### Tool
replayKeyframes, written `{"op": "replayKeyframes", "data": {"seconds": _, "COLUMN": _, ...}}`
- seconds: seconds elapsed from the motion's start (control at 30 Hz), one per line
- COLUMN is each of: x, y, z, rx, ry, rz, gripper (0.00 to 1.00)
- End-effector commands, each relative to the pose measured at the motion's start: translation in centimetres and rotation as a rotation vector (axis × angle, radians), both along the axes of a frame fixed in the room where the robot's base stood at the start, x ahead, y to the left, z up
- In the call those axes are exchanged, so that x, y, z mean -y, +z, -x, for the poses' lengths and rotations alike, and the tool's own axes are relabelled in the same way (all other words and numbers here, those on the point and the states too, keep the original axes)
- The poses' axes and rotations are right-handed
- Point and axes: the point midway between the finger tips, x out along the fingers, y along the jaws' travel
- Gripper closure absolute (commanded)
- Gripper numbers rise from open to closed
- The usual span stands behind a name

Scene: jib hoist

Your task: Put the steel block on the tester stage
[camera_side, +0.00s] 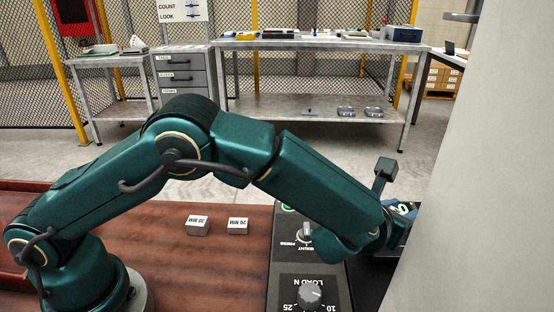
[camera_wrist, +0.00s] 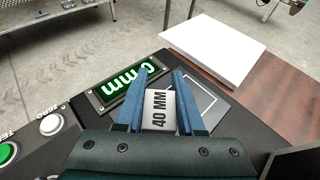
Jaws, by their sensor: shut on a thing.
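The steel block (camera_wrist: 160,111), a pale block marked 40 MM, is between the blue fingers of my gripper (camera_wrist: 160,83) in the wrist view. The gripper is shut on it. The tester stage (camera_wrist: 208,94) is a dark surface with a thin light square outline, just beyond and right of the block. I cannot tell whether the block touches the surface. A green-lit display (camera_wrist: 129,84) reading 0 mm lies left of the fingers. In the side view my gripper and the block are mostly hidden at the right, behind my arm and a pale panel.
Two small MM-marked blocks (camera_side: 198,226) (camera_side: 238,226) sit on the brown table (camera_side: 170,255). The tester's control panel has knobs (camera_side: 310,293) and, in the wrist view, a white button (camera_wrist: 50,124) and a green button (camera_wrist: 6,152). A pale panel (camera_side: 470,190) stands at the right.

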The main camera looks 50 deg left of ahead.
Motion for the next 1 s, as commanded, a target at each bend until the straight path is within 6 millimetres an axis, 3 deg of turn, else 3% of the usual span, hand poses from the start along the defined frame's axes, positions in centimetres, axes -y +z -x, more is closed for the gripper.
{"op": "replayKeyframes", "data": {"seconds": 0.23, "x": 0.0, "y": -0.1, "z": 0.0, "rx": 0.002, "ry": 0.000, "rz": 0.000, "gripper": 1.00}}
{"op": "replayKeyframes", "data": {"seconds": 0.27, "x": 0.0, "y": -0.2, "z": 0.0, "rx": -0.001, "ry": 0.001, "rz": 0.000, "gripper": 0.59}}
{"op": "replayKeyframes", "data": {"seconds": 0.33, "x": 0.0, "y": -0.2, "z": 0.0, "rx": 0.000, "ry": 0.000, "rz": 0.001, "gripper": 0.33}}
{"op": "replayKeyframes", "data": {"seconds": 0.73, "x": 0.0, "y": 0.2, "z": 0.1, "rx": 0.000, "ry": -0.001, "rz": 0.001, "gripper": 0.33}}
{"op": "replayKeyframes", "data": {"seconds": 1.0, "x": 0.1, "y": 1.4, "z": 3.1, "rx": 0.000, "ry": -0.003, "rz": 0.000, "gripper": 0.33}}
